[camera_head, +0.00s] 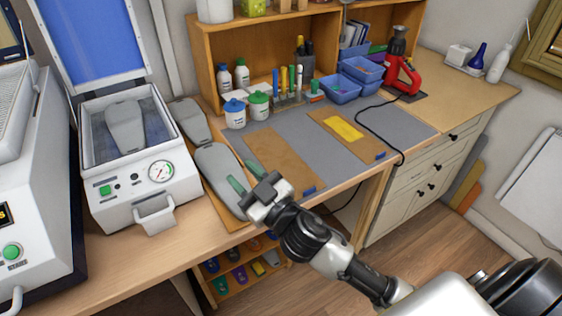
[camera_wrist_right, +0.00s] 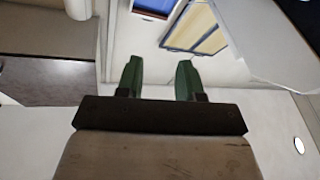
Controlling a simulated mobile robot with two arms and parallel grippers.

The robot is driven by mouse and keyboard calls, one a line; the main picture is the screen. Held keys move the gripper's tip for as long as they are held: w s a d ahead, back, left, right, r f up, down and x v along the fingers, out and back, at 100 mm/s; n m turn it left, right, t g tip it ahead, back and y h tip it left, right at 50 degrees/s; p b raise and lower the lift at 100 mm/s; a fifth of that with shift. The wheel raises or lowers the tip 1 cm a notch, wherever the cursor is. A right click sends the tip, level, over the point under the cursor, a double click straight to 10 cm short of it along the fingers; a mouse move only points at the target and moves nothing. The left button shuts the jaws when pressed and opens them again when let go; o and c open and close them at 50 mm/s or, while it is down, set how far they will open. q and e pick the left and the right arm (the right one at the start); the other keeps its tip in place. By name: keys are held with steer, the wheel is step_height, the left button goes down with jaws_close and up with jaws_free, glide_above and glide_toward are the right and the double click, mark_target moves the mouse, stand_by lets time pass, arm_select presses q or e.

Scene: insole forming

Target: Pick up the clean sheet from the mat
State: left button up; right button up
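A plain brown sheet (camera_head: 283,163) lies flat on the grey mat (camera_head: 296,128), with a small blue tab at its near corner. A second brown sheet (camera_head: 371,147) with a yellow patch (camera_head: 343,128) lies to its right on the mat. My right gripper (camera_head: 246,176) is at the left edge of the plain sheet in the head view. Its green fingertips are apart with nothing between them, as the right wrist view (camera_wrist_right: 158,78) also shows. Whether the fingers touch the sheet I cannot tell. No sheet shows in the wrist view. My left gripper is out of view.
Grey foot-shaped forms (camera_head: 219,167) lie left of the mat, close to my right gripper. An open press (camera_head: 150,195) with a gauge stands further left. White jars (camera_head: 234,113), pens, blue bins (camera_head: 340,88) and a red tool (camera_head: 403,77) line the back. A black cable crosses the mat's right side.

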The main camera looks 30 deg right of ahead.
steer(key=a+r+n+g+y, duration=0.1)
steer(key=a+r+n+y, duration=0.2)
steer(key=n+y, duration=0.25)
steer(key=n+g+h+p, duration=0.1)
steer(key=n+g+h, duration=0.5)
steer(key=g+h, duration=0.9)
glide_above(310, 189)
steer(key=f+g+y, duration=0.1)
steer(key=f, duration=0.3)
steer(key=f+g, duration=0.1)
steer(key=f, duration=0.4)
steer(key=f+g+y, duration=0.1)
steer(key=f, duration=0.3)
steer(key=shift+s+f+y, duration=0.35)
steer(key=shift+s+f, duration=0.05)
steer(key=shift+w+f+p, duration=0.1)
steer(key=shift+f+p, duration=0.3)
steer(key=shift+f, duration=0.2)
steer(key=f, duration=0.3)
steer(key=f+p, duration=0.1)
steer(key=shift+w+f, duration=0.2)
steer(key=shift+w, duration=0.1)
steer(key=shift+c, duration=0.3)
